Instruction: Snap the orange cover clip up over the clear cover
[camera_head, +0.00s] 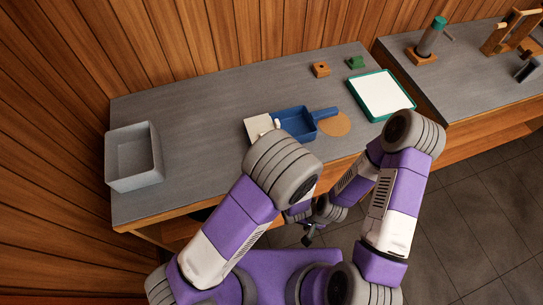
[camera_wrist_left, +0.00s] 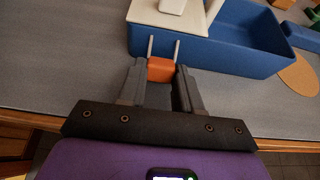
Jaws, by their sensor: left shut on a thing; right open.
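The orange cover clip (camera_wrist_left: 161,69) sits low at the near wall of a blue box (camera_wrist_left: 225,45), with two thin pale rods rising from it. My left gripper (camera_wrist_left: 160,85) is shut on the clip, one finger at each side; my arm hides it in the head view. A cream panel (camera_wrist_left: 150,12) lies over the left part of the box, with a paler piece on top. I cannot make out a see-through cover. The blue box (camera_head: 297,123) also shows in the head view. My right gripper (camera_head: 309,237) is open and empty, low in front of the bench.
A grey bin (camera_head: 133,158) stands at the bench's left end. A round tan mat (camera_head: 335,124) and a green-rimmed white tray (camera_head: 381,95) lie right of the box. Small orange and green blocks (camera_head: 321,69) stand behind. The bench between bin and box is clear.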

